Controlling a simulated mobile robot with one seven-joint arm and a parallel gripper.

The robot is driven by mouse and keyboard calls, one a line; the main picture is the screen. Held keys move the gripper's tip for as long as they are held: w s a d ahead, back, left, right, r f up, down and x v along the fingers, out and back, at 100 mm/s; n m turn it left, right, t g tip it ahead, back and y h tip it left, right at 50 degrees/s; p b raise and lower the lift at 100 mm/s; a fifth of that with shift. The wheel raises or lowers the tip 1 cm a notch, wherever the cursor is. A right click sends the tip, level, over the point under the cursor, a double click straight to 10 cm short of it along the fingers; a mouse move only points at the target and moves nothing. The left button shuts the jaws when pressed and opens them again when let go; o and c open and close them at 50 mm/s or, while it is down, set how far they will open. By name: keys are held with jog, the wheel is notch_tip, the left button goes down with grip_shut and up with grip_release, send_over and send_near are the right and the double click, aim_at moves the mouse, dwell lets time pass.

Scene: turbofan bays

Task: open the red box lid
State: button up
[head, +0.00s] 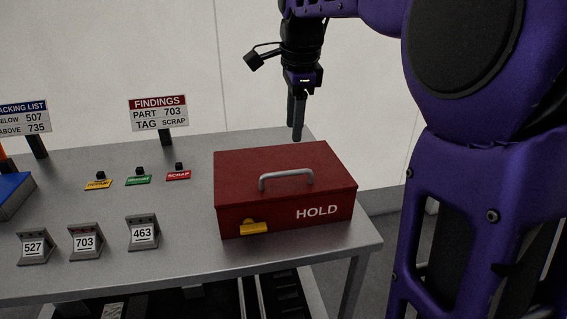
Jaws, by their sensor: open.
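A red box (235,203) marked HOLD sits near the right end of the grey table in the head view. Its lid (245,168) is shut, with a grey handle (287,178) on top. A yellow latch or tag (254,227) is on its front face, toward the left. My gripper (296,136) points down above the back edge of the box, apart from the handle. It holds nothing that I can see. The gap between its fingers is hard to see from this side.
Part stands 527 (35,247), 703 (86,242) and 463 (142,233) are left of the box. Yellow (97,184), green (138,179) and red (178,174) tags lie behind them. A findings sign (159,113) stands at the back. A blue box (10,193) is far left.

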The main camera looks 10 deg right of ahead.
aim_at(291, 173)
jog(key=f, duration=0.4)
jog(key=w+f+b, duration=0.1)
jog(key=f, duration=0.2)
jog(key=w+f+b, duration=0.1)
jog(key=f, duration=0.3)
jog(key=shift+w+f, duration=0.2)
jog(key=shift+f, duration=0.15)
jog(key=shift+c, duration=0.2)
grip_shut()
jog(key=shift+r, duration=0.1)
dwell(0.5)
